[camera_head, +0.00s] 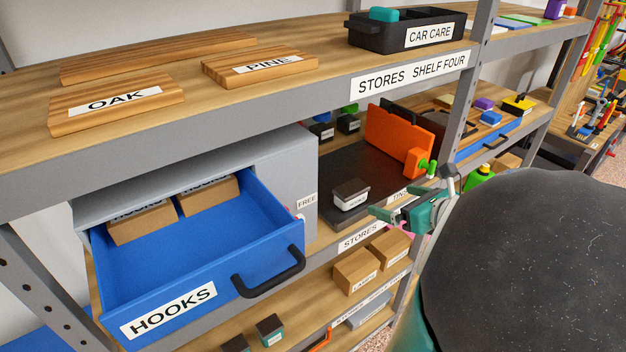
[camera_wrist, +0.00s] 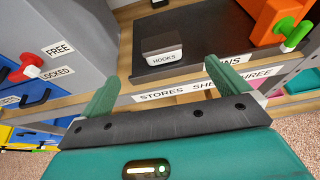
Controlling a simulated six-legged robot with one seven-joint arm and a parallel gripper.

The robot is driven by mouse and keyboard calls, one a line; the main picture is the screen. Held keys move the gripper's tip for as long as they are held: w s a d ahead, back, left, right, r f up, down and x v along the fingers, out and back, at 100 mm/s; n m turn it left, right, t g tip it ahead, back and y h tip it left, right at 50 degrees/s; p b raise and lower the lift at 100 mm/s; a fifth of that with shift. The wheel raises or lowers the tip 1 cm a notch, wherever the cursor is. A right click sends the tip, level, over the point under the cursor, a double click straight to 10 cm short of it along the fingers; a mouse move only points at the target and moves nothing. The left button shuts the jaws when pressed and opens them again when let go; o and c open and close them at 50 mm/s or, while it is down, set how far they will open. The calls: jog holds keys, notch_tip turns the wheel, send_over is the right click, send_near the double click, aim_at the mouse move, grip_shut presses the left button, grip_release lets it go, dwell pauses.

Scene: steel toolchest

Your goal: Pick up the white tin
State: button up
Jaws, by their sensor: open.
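The white tin (camera_head: 350,198) has a dark lid and stands upright on a black mat (camera_head: 330,160) on the middle shelf. In the wrist view the tin (camera_wrist: 165,58) bears a label reading HOOKS, and it stands ahead of my fingers, roughly between their directions. My gripper (camera_head: 412,196) is in front of the shelf edge, to the right of the tin in the head view. In the wrist view my gripper (camera_wrist: 160,74) is open, with its two green fingers spread, empty and apart from the tin.
An open blue drawer (camera_head: 200,260) labelled HOOKS holds two cardboard boxes, left of the tin. The upper shelf (camera_head: 300,105) overhangs. The mat around the tin is mostly clear.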

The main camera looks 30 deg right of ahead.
aim_at(352, 188)
jog(key=x, duration=1.3)
jog(key=shift+w+f, duration=0.3)
jog(key=c, duration=1)
